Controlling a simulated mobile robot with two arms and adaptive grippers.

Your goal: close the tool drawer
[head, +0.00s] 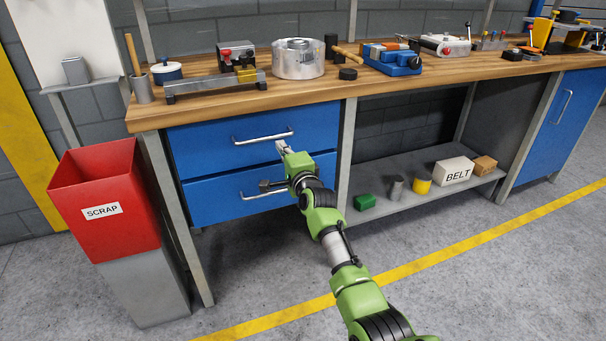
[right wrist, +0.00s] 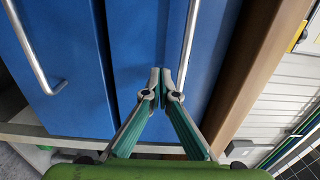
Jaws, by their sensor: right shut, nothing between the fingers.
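Two blue drawers sit one above the other under the left part of the bench. The upper drawer (head: 205,145) has a metal bar handle (head: 262,138), as does the lower drawer (head: 215,203). No label tells me which is the tool drawer. Both fronts look nearly flush; I cannot tell a small opening. My right gripper (head: 283,147) is shut and empty in front of the upper drawer, near its handle's right end. In the right wrist view its fingertips (right wrist: 161,82) are together beside that handle (right wrist: 189,45); contact is unclear. My left gripper is out of view.
A red scrap bin (head: 105,200) stands left of the drawers. The wooden benchtop (head: 200,106) overhangs them and carries tools and parts. The floor in front is clear.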

